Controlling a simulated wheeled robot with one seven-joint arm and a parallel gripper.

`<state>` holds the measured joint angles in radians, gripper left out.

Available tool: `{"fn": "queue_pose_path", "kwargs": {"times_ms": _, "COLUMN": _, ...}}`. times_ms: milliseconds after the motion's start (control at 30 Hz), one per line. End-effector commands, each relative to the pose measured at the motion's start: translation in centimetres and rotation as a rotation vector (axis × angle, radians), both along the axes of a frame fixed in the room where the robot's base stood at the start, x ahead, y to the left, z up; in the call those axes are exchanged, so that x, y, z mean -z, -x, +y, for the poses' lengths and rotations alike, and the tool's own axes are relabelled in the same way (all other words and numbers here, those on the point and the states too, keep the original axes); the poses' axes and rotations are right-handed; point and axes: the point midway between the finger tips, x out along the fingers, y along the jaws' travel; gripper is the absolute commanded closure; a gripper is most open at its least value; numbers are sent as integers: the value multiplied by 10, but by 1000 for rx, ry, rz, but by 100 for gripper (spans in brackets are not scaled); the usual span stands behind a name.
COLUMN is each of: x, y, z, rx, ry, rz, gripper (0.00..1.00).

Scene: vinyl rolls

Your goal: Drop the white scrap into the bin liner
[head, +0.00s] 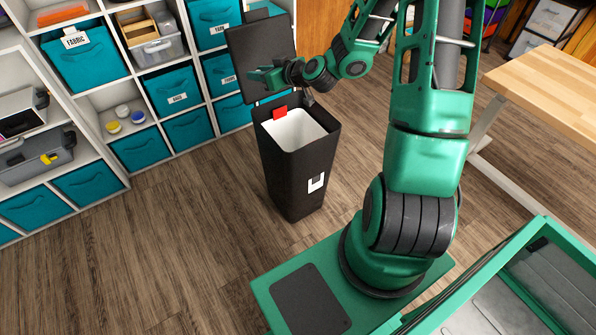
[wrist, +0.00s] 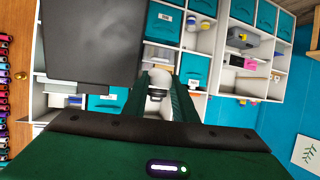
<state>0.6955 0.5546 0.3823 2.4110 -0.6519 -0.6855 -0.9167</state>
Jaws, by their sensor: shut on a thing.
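The black bin (head: 292,170) stands on the floor with its lid (head: 262,52) tipped up and open. Its white bin liner (head: 293,131) shows inside the mouth. My gripper (head: 256,76) is above the far left of the bin, in front of the raised lid, and points left. In the wrist view, a small pale thing, seemingly the white scrap (wrist: 157,94), is between my fingers, which are shut on it. The scrap cannot be made out in the head view. The lid also shows in the wrist view (wrist: 92,45), left of my fingers.
A red patch (head: 280,113) sits at the bin's far rim. White shelves with teal boxes (head: 188,130) stand behind and left of the bin. A wooden table (head: 545,85) is at the right. The wooden floor (head: 190,240) left of the bin is clear.

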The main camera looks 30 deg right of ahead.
Motion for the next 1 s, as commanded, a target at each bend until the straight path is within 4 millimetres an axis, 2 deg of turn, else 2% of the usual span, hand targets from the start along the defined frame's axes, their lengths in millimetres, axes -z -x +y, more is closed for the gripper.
{"fn": "queue_pose_path", "kwargs": {"times_ms": 33, "x": 15, "y": -5, "z": -14, "rx": 16, "ry": -9, "rz": 5, "gripper": 95}}
{"fn": "queue_pose_path", "kwargs": {"times_ms": 300, "x": 89, "y": -24, "z": -76, "rx": 81, "ry": -12, "rz": 3, "gripper": 95}}
{"fn": "queue_pose_path", "kwargs": {"times_ms": 600, "x": 175, "y": -23, "z": -136, "rx": 161, "ry": -7, "rz": 3, "gripper": 95}}
{"fn": "queue_pose_path", "kwargs": {"times_ms": 800, "x": 210, "y": -19, "z": -156, "rx": 192, "ry": 1, "rz": 4, "gripper": 95}}
{"fn": "queue_pose_path", "kwargs": {"times_ms": 1000, "x": 223, "y": -17, "z": -161, "rx": 202, "ry": 4, "rz": 4, "gripper": 95}}
